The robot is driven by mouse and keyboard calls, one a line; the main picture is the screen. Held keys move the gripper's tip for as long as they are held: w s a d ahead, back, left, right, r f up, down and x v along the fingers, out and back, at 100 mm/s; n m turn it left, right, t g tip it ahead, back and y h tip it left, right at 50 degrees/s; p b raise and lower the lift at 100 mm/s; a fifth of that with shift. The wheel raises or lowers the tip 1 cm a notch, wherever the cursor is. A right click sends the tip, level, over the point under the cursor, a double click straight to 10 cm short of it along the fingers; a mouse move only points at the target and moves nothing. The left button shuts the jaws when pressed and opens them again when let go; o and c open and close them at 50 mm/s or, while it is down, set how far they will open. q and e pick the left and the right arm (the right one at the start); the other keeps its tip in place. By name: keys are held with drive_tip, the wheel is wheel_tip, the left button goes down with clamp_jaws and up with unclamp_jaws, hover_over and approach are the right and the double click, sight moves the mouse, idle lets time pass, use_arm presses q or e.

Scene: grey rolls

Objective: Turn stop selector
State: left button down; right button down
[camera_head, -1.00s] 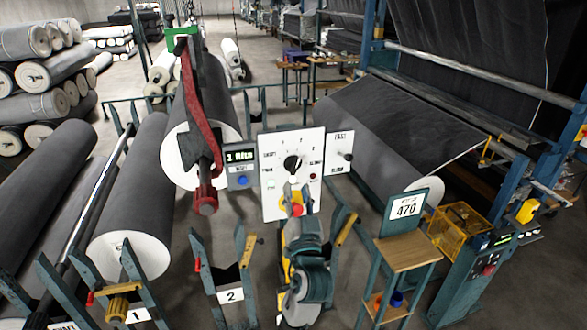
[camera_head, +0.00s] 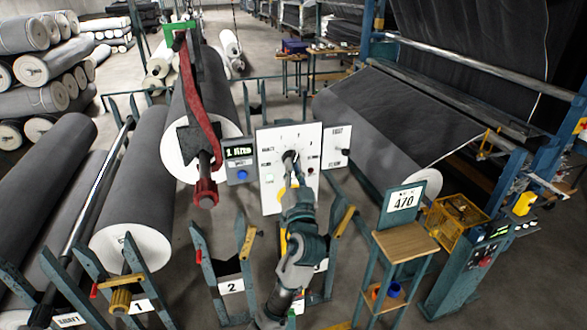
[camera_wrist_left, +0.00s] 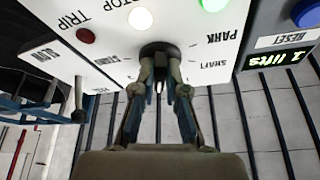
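The stop selector is a black knob (camera_head: 289,156) on the white panel (camera_head: 268,140). In the left wrist view the knob (camera_wrist_left: 160,50) sits among printed words, with TRIP, STOP, PARK and SHAFT readable. My left gripper (camera_head: 291,172) is in front of the panel, at the knob. In the left wrist view the left gripper's fingertips (camera_wrist_left: 160,72) come together on both sides of the knob and appear shut on it. The gripper hides most of the knob, so its pointing direction cannot be told. My right gripper is not in view.
A counter box (camera_head: 239,158) reading "1 lifts" with a blue button is left of the panel. A small lever (camera_head: 345,152) is at the panel's right. Stand 470 (camera_head: 404,200) and a yellow crate (camera_head: 455,215) are farther right.

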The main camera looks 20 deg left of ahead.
use_arm(q)
drive_tip(key=shift+d+r, duration=0.1)
drive_tip(key=shift+s+a+r+m+h+p, duration=0.1)
drive_tip(key=shift+m+h+p, duration=0.7)
drive_tip(key=shift+m+p, duration=0.8)
drive_tip(key=shift+a+r+m+h+p, duration=0.1)
drive_tip(key=shift+m+h+p, duration=0.7)
drive_tip(key=shift+m+p, duration=0.75)
drive_tip(key=shift+s+a+m+h+p, duration=0.1)
drive_tip(key=shift+m+h+p, duration=0.85)
drive_tip(key=shift+m, duration=1.1)
drive_tip(key=c, duration=1.2)
unclamp_jaws()
drive_tip(key=shift+w, duration=0.1)
drive_tip(key=shift+c, duration=0.2)
drive_tip(key=shift+o, duration=0.2)
drive_tip(key=shift+w+d+f, duration=0.1)
drive_tip(key=shift+d, duration=0.05)
